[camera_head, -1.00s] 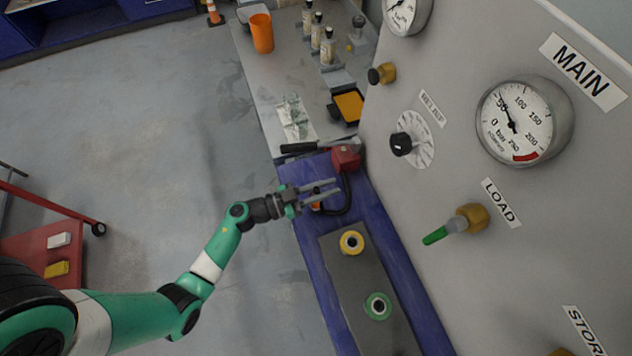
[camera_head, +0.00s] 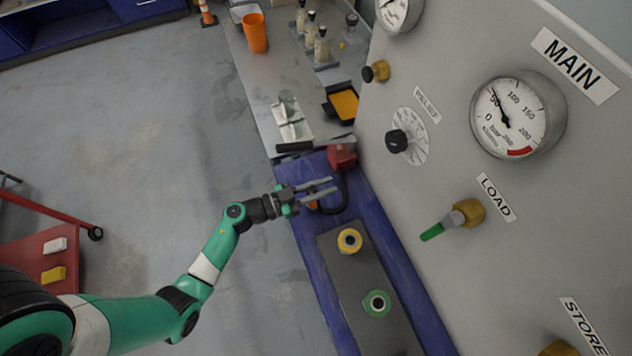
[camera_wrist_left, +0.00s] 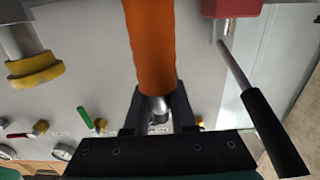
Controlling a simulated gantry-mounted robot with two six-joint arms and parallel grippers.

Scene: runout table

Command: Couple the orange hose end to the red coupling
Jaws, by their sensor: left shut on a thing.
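My left gripper (camera_head: 333,185) is over the blue bench, just below the red block. In the left wrist view its fingers (camera_wrist_left: 157,118) are shut on the orange hose end (camera_wrist_left: 150,45), whose metal tip sits between them. A yellow-ringed coupling (camera_head: 349,241) and a green-ringed coupling (camera_head: 377,303) stand on a grey plate. I cannot make out a red-ringed coupling. My right gripper is not in view.
The red block (camera_head: 341,156) has a black-handled lever (camera_head: 295,147), which also shows in the wrist view (camera_wrist_left: 270,130). The upright panel with gauge (camera_head: 505,118) and green-handled valve (camera_head: 433,231) borders the bench on the right. Bottles and an orange cup (camera_head: 254,34) stand farther back.

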